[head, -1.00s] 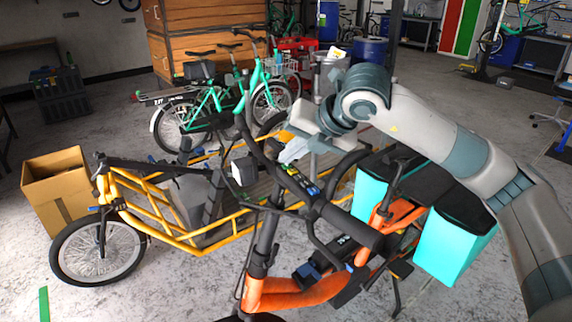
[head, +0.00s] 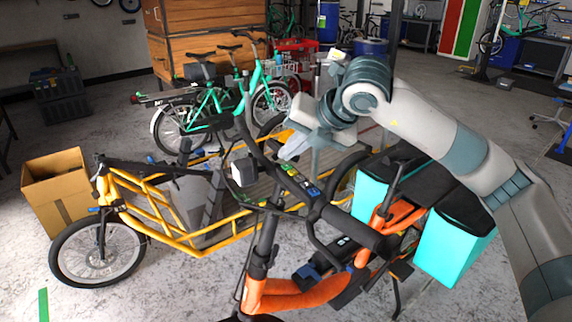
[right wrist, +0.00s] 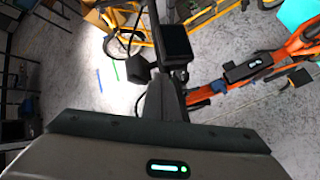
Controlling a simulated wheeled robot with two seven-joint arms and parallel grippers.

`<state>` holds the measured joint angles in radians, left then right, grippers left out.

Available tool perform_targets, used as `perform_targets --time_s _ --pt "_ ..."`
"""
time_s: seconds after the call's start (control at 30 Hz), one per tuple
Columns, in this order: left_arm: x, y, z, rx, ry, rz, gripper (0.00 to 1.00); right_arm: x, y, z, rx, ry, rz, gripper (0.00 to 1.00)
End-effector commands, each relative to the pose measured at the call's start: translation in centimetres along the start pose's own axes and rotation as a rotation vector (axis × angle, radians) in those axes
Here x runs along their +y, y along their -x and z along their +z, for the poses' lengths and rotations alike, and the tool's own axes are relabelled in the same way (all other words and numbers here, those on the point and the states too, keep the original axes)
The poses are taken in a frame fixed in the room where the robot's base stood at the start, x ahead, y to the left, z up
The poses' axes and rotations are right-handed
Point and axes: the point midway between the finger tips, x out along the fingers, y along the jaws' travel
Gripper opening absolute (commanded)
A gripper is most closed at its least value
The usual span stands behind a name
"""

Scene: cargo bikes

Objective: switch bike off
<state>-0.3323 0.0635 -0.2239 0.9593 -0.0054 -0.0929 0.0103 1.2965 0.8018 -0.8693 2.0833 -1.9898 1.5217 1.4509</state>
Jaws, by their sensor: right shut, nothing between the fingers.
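The orange cargo bike (head: 300,291) stands in front of me, its black handlebar running across the middle of the head view. A small control panel (head: 299,184) with coloured buttons sits on the handlebar. My right gripper (head: 292,150) is shut and empty, just above and behind this panel, apart from it as far as I can tell. In the right wrist view its fingers (right wrist: 166,97) point toward a black box-shaped part (right wrist: 177,40) near the handlebar. The orange frame (right wrist: 275,62) shows at right there. The panel's lit state is too small to read. My left gripper is not in view.
A yellow cargo bike (head: 160,225) stands close behind on the left, beside a cardboard box (head: 58,186). Turquoise bags (head: 448,249) hang at the orange bike's rear. A green bike (head: 215,105) stands farther back. The floor at front left is clear.

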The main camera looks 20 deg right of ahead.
Motion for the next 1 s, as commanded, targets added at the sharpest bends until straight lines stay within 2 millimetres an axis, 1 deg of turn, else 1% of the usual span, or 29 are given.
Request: perform_targets --time_s 0.17,0.8,1.0 --pt "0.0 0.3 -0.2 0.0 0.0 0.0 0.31 0.3 0.5 0.4 -0.001 0.0 0.001 0.0" --pt "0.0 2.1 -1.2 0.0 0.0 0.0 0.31 2.9 4.0 2.9 -0.001 0.0 0.0 0.0" --pt "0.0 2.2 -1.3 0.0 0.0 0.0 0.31 3.1 4.2 3.1 -0.001 0.0 0.0 0.0"
